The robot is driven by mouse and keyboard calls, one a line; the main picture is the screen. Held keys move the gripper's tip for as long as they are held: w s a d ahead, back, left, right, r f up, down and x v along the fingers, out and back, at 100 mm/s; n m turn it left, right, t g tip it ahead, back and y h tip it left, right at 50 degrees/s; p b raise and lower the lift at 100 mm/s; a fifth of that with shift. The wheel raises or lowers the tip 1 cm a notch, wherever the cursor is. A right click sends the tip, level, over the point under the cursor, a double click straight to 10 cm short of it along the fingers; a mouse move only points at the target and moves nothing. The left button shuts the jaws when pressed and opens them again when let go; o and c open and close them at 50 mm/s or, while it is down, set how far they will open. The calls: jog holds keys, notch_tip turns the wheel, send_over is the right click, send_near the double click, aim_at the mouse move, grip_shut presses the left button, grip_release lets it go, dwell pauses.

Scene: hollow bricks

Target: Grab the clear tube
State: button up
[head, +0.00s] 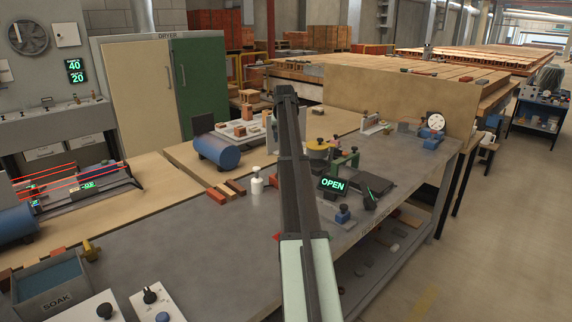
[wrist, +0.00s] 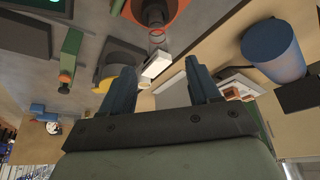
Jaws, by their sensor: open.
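My gripper (wrist: 161,85) is open in the wrist view, with two dark blue-grey fingers apart and nothing clearly held between them. A small, faint see-through ring (wrist: 157,36) shows just beyond the fingers, below an orange round piece (wrist: 178,10). It may be an end of the clear tube, but I cannot be sure. A white block (wrist: 157,66) shows in the gap between the fingers, farther off. In the head view my dark arm crosses the bench, and I cannot make out the fingers or a clear tube there.
Right of my arm are a yellow-topped fixture (head: 319,147), a green stand (head: 343,160) and an OPEN display (head: 332,184). A white bottle (head: 257,183) stands close left. The bench's left-middle is mostly clear.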

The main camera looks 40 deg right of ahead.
jog(key=x, duration=0.8)
jog(key=shift+x, duration=2.85)
jog(key=shift+s, duration=0.15)
grip_shut()
